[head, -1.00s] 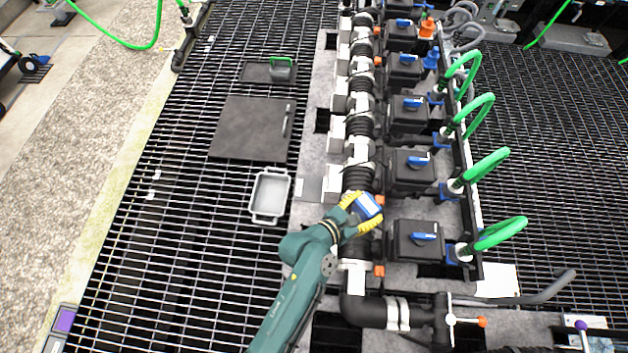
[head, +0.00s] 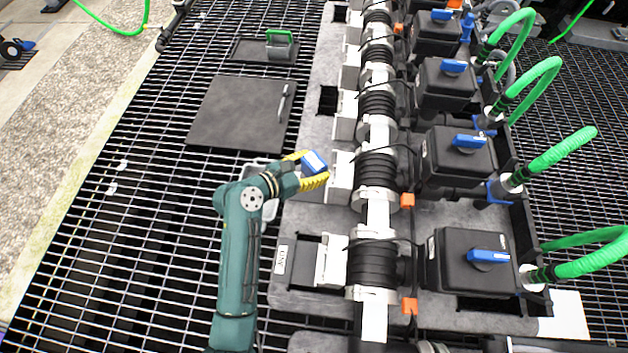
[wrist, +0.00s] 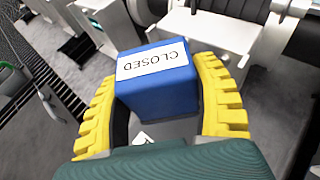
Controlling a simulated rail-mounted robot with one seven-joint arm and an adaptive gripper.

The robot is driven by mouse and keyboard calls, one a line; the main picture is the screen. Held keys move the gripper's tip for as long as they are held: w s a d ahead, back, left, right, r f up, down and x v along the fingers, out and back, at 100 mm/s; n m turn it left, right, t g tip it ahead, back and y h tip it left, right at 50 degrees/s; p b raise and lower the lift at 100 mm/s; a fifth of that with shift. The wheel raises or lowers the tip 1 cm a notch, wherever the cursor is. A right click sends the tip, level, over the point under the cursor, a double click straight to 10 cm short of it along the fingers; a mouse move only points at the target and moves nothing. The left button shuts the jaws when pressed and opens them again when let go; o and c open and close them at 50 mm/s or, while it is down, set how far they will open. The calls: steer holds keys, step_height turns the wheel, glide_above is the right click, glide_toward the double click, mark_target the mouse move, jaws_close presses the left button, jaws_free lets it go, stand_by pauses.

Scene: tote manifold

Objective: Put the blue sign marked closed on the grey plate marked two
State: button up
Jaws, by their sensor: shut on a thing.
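The blue sign (head: 314,161) is a small block with a white label. In the wrist view the sign (wrist: 158,80) reads CLOSED, upside down. My gripper (head: 315,169) has yellow fingers shut on the sign's two sides, left of the black pipe fittings. The wrist view shows my gripper (wrist: 165,100) with a finger on either side of the sign. A grey surface (wrist: 185,128) with part of a white label shows below the sign; its marking is cut off. A grey plate (head: 307,262) with a white label lies nearer; I cannot read its number.
A row of black valve boxes with blue handles (head: 470,140) and green hoses (head: 560,150) stands right of the pipe. A dark flat panel (head: 240,113) lies on the open grating to the left.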

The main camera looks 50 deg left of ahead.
step_height(320, 180, down, 6)
steer(key=shift+r+b, duration=0.2)
steer(key=shift+b, duration=1)
steer(key=shift+w+f, duration=0.1)
steer(key=shift+f, duration=0.1)
steer(key=o, duration=1.2)
